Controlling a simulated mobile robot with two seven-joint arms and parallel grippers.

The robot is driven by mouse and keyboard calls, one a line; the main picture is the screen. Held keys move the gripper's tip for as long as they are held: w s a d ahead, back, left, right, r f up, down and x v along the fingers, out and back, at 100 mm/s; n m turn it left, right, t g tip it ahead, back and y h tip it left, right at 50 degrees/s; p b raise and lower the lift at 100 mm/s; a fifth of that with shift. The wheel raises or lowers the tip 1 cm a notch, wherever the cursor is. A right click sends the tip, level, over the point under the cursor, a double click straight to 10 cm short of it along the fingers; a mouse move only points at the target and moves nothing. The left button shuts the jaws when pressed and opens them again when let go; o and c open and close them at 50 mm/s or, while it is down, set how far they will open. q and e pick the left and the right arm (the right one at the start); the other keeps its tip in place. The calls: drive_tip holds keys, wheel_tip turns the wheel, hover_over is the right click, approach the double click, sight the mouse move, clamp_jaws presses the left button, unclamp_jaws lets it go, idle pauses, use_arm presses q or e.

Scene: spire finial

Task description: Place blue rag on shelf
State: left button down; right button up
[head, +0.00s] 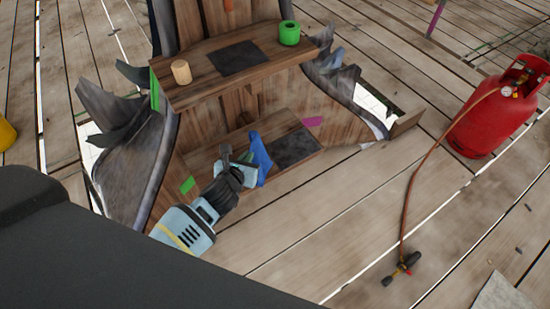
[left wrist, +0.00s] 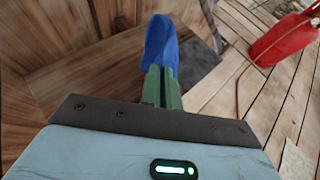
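The blue rag (head: 261,155) hangs from my left gripper (head: 247,161), just above the lower wooden shelf (head: 245,135). In the left wrist view the rag (left wrist: 160,42) sticks out beyond the two green fingers (left wrist: 162,88), which are close together on it. The upper wooden shelf (head: 195,91) stands behind and above the gripper. Each shelf has a dark square patch, one on the upper (head: 238,58) and one on the lower (head: 296,149). My right gripper is not in view.
A wooden cylinder (head: 181,72) and a green roll (head: 289,33) stand on the upper shelf. Jagged grey pieces (head: 110,110) flank the structure. A red gas cylinder (head: 490,118) with a hose and torch (head: 402,268) is at right. Plank floor in front is mostly clear.

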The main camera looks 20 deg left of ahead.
use_arm(q)
drive_tip(key=f, duration=0.1)
drive_tip(key=w+f+b, duration=0.1)
drive_tip(key=w+a+f, duration=0.1)
drive_tip(key=shift+f+b, duration=0.4)
drive_tip(key=c, duration=0.9)
unclamp_jaws()
drive_tip(key=shift+p+v, duration=1.15)
drive_tip(key=shift+v, duration=2.75)
drive_tip(key=shift+d, duration=0.1)
